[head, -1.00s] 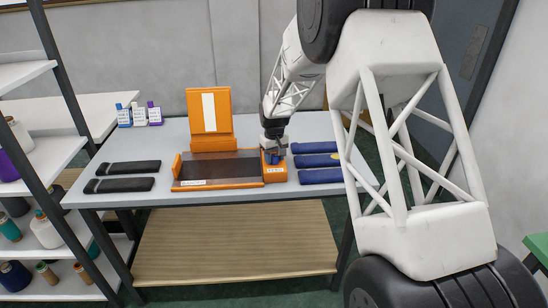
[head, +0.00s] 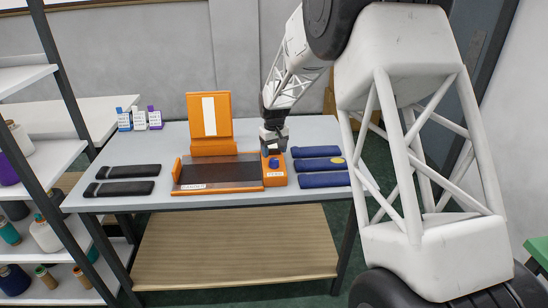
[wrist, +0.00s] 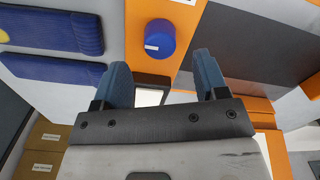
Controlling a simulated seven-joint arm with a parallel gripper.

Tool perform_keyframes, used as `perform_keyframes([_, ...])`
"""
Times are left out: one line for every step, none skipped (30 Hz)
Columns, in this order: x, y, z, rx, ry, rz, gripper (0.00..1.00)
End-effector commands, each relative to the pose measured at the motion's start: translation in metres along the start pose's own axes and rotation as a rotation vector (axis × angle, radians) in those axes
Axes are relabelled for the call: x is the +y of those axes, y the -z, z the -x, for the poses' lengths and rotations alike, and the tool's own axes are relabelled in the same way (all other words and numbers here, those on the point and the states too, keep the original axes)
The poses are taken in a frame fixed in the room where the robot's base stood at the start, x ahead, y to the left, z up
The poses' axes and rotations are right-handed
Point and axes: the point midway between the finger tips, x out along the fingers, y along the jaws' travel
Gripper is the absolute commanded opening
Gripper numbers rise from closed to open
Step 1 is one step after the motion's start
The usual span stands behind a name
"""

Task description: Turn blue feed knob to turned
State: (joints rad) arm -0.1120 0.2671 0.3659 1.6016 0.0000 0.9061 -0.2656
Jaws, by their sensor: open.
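The blue feed knob (head: 274,163) sits on an orange block (head: 275,181) with a white label, at the right end of the orange machine. In the wrist view the knob (wrist: 160,38) is a round blue cylinder with a small white mark on its side. My gripper (head: 272,149) is just behind and above the knob in the head view. In the wrist view my gripper (wrist: 163,68) has its two blue-grey fingers spread apart with nothing between them. The knob lies beyond the fingertips, apart from both.
The machine has a dark bed (head: 222,171) and an upright orange panel (head: 209,115). Dark blue padded bars (head: 322,179) lie close to the right of the block. Black bars (head: 120,187) lie at the left. The front strip of the table (head: 230,200) is clear.

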Motion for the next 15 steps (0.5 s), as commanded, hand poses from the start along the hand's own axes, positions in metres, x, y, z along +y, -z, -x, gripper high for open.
perform_keyframes([0.0,0.0,0.007,0.001,0.0,0.0,0.67])
perform_keyframes([0.0,0.0,0.01,0.001,0.0,0.0,0.67])
perform_keyframes([0.0,0.0,0.014,0.0,0.0,0.0,0.67])
perform_keyframes([0.0,0.0,0.017,0.0,0.0,0.0,0.67])
perform_keyframes([0.0,0.0,0.019,0.0,0.0,0.0,0.67])
perform_keyframes([0.0,0.0,0.022,0.0,0.0,0.0,0.67])
perform_keyframes([0.0,0.0,0.023,0.0,0.0,0.0,0.67])
perform_keyframes([0.0,0.0,0.025,0.0,0.0,0.0,0.67])
perform_keyframes([0.0,0.0,0.026,0.0,0.0,0.0,0.67])
perform_keyframes([0.0,0.0,0.027,0.0,0.0,0.0,0.67])
perform_keyframes([0.0,0.0,0.027,-0.001,0.0,0.0,0.67])
perform_keyframes([0.0,0.0,0.028,-0.001,0.0,0.0,0.67])
perform_keyframes([0.0,0.0,0.028,-0.001,0.0,0.0,0.67])
perform_keyframes([0.0,0.0,0.028,-0.001,0.0,0.0,0.67])
perform_keyframes([0.0,0.0,0.028,-0.001,0.0,0.0,0.67])
